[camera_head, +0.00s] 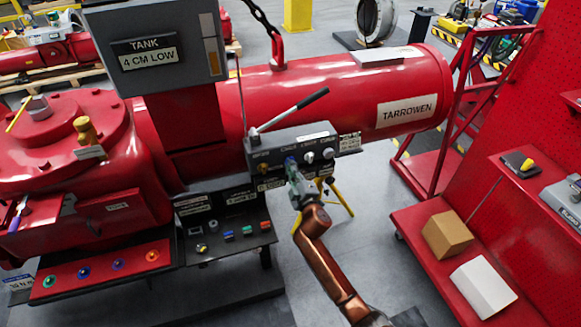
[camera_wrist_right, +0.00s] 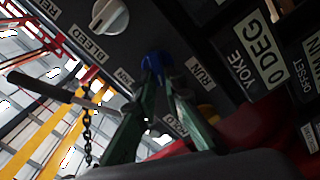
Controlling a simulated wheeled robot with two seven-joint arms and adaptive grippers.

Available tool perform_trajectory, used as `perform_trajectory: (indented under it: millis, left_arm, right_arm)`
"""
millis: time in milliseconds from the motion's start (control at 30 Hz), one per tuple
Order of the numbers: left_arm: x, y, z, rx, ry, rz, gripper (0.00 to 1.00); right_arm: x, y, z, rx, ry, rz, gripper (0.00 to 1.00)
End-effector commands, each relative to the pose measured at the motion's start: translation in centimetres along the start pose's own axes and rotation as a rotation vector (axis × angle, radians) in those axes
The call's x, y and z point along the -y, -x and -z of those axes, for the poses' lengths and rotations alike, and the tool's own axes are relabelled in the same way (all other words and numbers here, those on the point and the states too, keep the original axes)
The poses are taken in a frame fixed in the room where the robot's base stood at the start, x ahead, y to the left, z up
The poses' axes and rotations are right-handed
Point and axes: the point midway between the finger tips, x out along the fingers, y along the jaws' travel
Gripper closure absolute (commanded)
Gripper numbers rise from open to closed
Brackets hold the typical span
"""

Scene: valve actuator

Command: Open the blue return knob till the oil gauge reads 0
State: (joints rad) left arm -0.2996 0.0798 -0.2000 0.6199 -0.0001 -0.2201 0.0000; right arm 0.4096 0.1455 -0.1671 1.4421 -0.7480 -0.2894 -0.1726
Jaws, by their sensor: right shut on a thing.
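The blue knob (camera_head: 289,161) is on the dark control box (camera_head: 262,146) in front of the red cylinder. In the right wrist view the blue knob (camera_wrist_right: 157,62) sits between the fingertips, beside a RUN label. My right gripper (camera_head: 293,170) reaches the box from below and is shut on the blue knob; its green fingers (camera_wrist_right: 158,85) close around it in the wrist view. Most of the knob is hidden by the fingers in the head view. I cannot make out a dial reading for an oil gauge. A tank sign (camera_head: 149,58) reads 4 CM LOW. My left gripper is not in view.
A pale knob (camera_wrist_right: 110,15) sits near the BLEED label, close to the fingers. A lever (camera_head: 292,108) rises over the box. A lower panel (camera_head: 225,235) carries coloured buttons. A red cart (camera_head: 440,240) with two boxes stands at right.

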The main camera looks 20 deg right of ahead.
Motion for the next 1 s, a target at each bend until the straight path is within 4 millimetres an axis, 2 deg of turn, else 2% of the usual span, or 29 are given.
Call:
perform_trajectory:
  millis: [200, 500, 1000]
  left_arm:
    - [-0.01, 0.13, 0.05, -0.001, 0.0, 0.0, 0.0]
    - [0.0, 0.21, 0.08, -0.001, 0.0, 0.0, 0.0]
    - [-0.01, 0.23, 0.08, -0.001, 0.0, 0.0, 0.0]
  right_arm:
    - [0.24, 0.0, 0.07, -0.002, 0.183, 0.001, 1.0]
    - [0.45, 0.0, 0.04, -0.003, 0.355, 0.001, 1.0]
    - [0.54, 0.01, 0.02, -0.003, 0.43, 0.001, 1.0]
